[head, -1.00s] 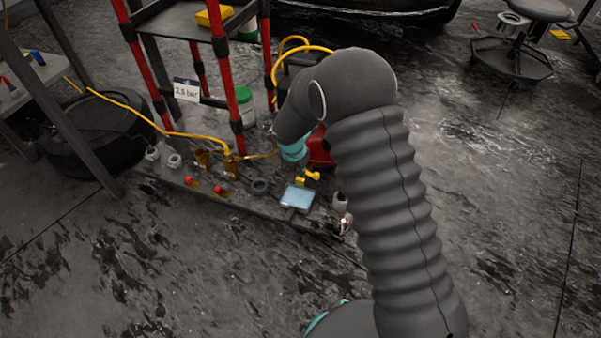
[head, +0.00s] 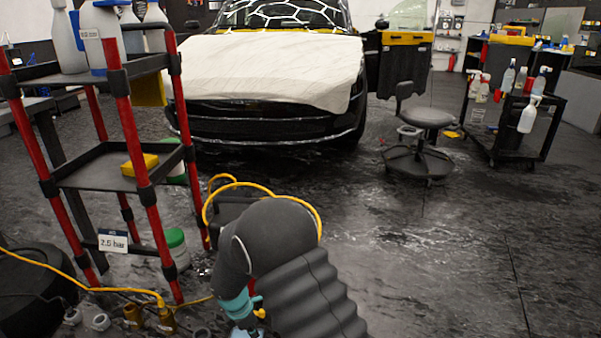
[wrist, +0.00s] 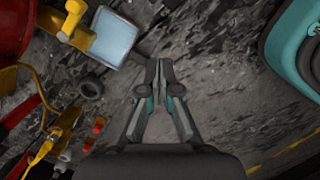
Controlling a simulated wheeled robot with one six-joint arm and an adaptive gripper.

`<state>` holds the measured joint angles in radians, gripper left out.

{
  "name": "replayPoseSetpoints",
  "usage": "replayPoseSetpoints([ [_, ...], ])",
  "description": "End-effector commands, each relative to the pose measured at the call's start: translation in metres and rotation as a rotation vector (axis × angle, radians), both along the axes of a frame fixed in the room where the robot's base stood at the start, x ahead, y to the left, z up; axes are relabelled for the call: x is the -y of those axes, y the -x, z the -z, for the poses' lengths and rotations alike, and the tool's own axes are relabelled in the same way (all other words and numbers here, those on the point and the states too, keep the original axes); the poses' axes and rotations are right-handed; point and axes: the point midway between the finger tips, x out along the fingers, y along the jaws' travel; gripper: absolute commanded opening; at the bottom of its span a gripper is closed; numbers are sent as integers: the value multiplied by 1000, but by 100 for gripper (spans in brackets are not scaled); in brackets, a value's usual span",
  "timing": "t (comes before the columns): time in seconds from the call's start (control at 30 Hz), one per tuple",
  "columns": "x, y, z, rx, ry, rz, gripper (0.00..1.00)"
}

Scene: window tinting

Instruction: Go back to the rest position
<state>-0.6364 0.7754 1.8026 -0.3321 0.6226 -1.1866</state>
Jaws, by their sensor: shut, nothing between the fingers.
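My gripper (wrist: 158,75) is in the wrist view, its two fingers together and nothing between them. It hangs over the dark, wet-looking floor (wrist: 225,90).
A red-posted cart (head: 102,178) stands at left with a yellow hose (head: 60,272) beside it. A car with a white cover (head: 265,68) is behind. A stool (head: 427,118) and a bottle trolley (head: 512,120) stand at right. The floor right of my arm is clear.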

Motion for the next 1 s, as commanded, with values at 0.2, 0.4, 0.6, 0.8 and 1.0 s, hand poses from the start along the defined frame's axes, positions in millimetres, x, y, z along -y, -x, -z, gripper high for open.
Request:
replayPoseSetpoints([
  [0.2, 42, 34, -58, 25, -18, 485, 0],
  [0.4, 86, 59, -120, 64, -57, 884, 0],
  [0.6, 128, 87, -176, 101, -111, 1213, 0],
  [0.8, 167, 117, -222, 133, -181, 1482, 0],
  [1.0, 202, 150, -260, 164, -270, 1696, 0],
])
